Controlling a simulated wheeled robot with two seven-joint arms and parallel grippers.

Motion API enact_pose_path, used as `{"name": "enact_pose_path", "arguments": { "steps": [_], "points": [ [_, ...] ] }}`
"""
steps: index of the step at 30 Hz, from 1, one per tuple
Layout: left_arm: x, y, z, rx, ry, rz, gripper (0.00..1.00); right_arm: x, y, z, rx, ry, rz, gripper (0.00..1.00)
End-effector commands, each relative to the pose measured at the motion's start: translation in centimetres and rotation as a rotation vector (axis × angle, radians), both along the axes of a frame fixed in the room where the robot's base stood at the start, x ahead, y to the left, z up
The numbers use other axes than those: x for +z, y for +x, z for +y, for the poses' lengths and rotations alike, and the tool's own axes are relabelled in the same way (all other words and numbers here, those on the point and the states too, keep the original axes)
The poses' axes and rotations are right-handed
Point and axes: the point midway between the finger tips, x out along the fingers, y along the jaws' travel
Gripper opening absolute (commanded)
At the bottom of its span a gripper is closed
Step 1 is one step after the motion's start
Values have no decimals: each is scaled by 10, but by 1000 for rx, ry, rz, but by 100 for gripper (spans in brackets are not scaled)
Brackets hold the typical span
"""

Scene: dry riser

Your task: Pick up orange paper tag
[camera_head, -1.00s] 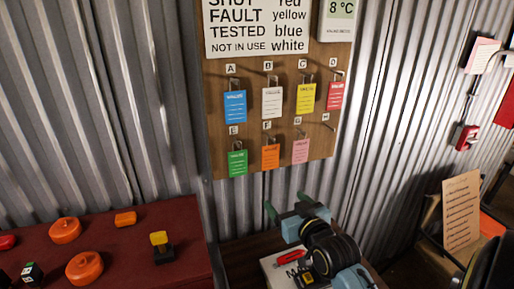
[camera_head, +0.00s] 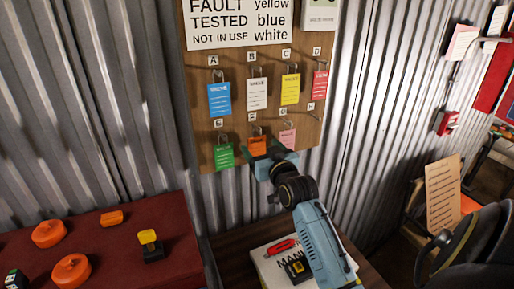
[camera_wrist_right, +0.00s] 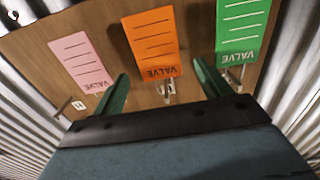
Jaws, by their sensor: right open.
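The orange paper tag (camera_head: 257,147) hangs from a hook under label F in the lower row of a wooden board (camera_head: 197,110). In the right wrist view the orange tag (camera_wrist_right: 152,42) appears upside down, marked VALVE. My right gripper (camera_head: 269,152) is at the board's lower edge, partly covering the orange and pink tags in the head view. In the right wrist view its green fingers (camera_wrist_right: 161,85) are open and empty, one on each side of the orange tag's hook end. I cannot tell the remaining distance in depth. My left gripper is not in view.
The green tag (camera_head: 224,156) and pink tag (camera_head: 288,138) hang close on either side. Blue, white, yellow and red tags hang above. A red-topped table (camera_head: 185,215) with orange items stands at left. A booklet (camera_head: 268,262) lies on the table below. Corrugated wall stands behind.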

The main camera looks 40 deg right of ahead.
Motion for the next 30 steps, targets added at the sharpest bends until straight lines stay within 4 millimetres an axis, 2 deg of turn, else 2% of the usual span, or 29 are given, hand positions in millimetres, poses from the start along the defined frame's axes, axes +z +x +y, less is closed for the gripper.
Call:
{"name": "enact_pose_path", "arguments": {
  "steps": [5,13,24,30],
  "points": [
    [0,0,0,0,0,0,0,0,19,-6,0,1,1,76],
    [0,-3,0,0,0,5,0,0,22,-7,1,0,1,76],
    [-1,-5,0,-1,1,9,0,0,21,-7,1,1,1,29],
    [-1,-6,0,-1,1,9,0,0,21,-7,1,1,1,29]
  ]
}}
